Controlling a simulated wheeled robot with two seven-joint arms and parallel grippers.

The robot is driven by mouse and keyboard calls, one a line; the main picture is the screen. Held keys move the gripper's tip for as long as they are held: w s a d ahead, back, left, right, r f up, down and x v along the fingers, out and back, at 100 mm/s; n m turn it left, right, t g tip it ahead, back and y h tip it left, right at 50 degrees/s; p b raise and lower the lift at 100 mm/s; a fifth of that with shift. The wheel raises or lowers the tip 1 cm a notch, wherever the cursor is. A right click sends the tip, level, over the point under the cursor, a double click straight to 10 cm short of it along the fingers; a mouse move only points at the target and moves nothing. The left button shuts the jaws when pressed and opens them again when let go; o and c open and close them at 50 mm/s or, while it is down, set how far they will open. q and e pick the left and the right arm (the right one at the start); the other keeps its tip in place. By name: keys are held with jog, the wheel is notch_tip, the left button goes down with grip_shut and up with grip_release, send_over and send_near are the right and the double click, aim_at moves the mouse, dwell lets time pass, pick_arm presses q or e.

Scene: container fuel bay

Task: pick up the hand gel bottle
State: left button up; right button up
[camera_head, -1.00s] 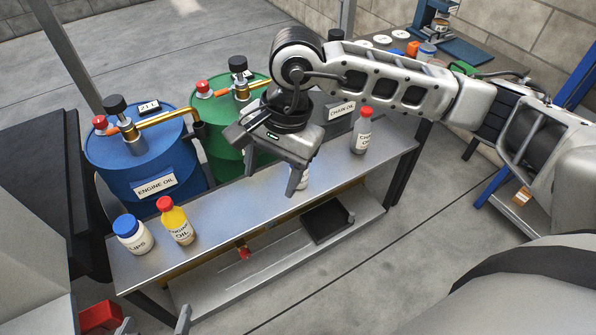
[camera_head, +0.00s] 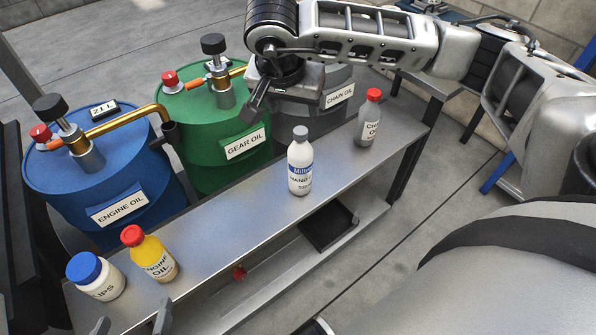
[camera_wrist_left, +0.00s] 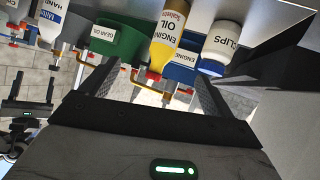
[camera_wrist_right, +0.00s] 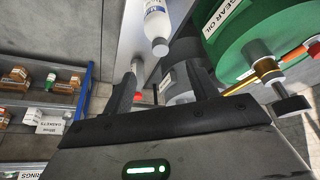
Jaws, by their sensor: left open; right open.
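The hand gel bottle (camera_head: 300,168), white with a grey cap and a blue-and-white label, stands upright on the metal bench (camera_head: 232,228). Its lower part is cut off in the right wrist view (camera_wrist_right: 155,24); it also shows at the upper left of the left wrist view (camera_wrist_left: 47,22). My right gripper (camera_head: 275,103) is open and empty, above and behind the bottle in the head view, apart from it. One of its fingers is hard to make out there. My left gripper (camera_head: 134,322) is open and empty at the bench's front left, near the yellow engine oil bottle (camera_head: 152,262).
A white clips jar (camera_head: 98,283) with blue lid stands left of the engine oil bottle. A grey chain oil bottle (camera_head: 368,122) stands right of the gel. Blue (camera_head: 75,185), green (camera_head: 200,140) and grey drums line the bench's back. Bench space between engine oil and gel is clear.

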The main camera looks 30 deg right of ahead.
aim_at(300, 132)
jog(key=x, duration=0.6)
jog(key=shift+d+f+b, duration=0.1)
jog(key=shift+f+b, duration=0.25)
jog(key=shift+f, duration=0.05)
jog(key=shift+w+d+f, duration=0.15)
jog(key=shift+w+f, duration=0.05)
jog(key=shift+f, duration=0.25)
jog(key=x, duration=0.4)
jog(key=shift+w+f+b, duration=0.1)
jog(key=shift+f+b, duration=0.1)
jog(key=shift+b, duration=0.15)
jog(key=shift+w+d+f, duration=0.15)
jog(key=shift+f, duration=0.1)
pick_arm(q)
jog(key=f, duration=0.3)
jog(key=shift+w+d+f+g, duration=0.15)
jog(key=shift+w+d+g, duration=0.15)
pick_arm(e)
jog(key=shift+c, duration=0.3)
grip_shut()
pick_arm(q)
jog(key=shift+s, duration=0.1)
